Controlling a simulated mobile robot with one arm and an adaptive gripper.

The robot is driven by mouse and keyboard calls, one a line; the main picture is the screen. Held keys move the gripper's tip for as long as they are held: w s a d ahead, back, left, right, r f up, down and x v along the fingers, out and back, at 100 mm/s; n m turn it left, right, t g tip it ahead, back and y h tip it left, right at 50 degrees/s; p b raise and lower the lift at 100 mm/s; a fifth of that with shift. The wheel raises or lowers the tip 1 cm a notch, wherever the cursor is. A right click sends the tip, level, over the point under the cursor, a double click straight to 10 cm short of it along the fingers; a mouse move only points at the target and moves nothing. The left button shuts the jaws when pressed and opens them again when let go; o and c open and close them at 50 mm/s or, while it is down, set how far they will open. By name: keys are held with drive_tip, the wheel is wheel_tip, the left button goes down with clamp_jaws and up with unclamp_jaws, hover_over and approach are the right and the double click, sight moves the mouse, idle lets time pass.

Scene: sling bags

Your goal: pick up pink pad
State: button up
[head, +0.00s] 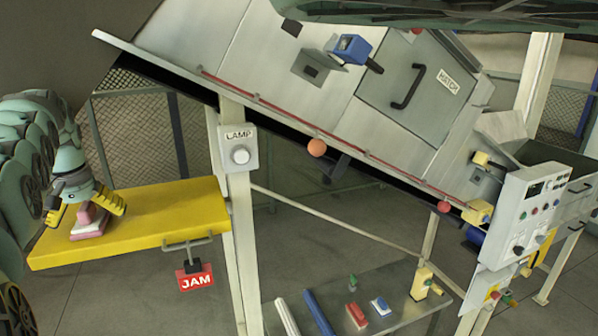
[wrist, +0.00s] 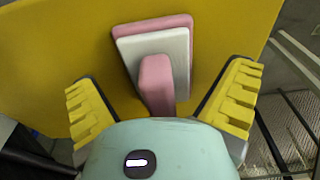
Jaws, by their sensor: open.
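The pink pad (head: 89,223) lies on the yellow shelf (head: 165,215) at the left in the head view. In the wrist view the pad (wrist: 120,31) shows as a pink base under a white plate, with a pink upright grip (wrist: 157,85) on top. My gripper (head: 87,211) is over the pad, with its yellow fingers spread to either side. In the wrist view my gripper (wrist: 163,98) is open, and its fingers stand apart from the pink grip on both sides. The near end of the grip is partly hidden by my gripper's body.
A red JAM tag (head: 195,276) hangs from a bracket under the shelf's front edge. A post with a LAMP box (head: 239,150) stands at the shelf's right end. A sloping metal chute (head: 290,80) rises behind. The right part of the shelf is clear.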

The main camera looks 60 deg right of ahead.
drive_tip(key=c, duration=1.4)
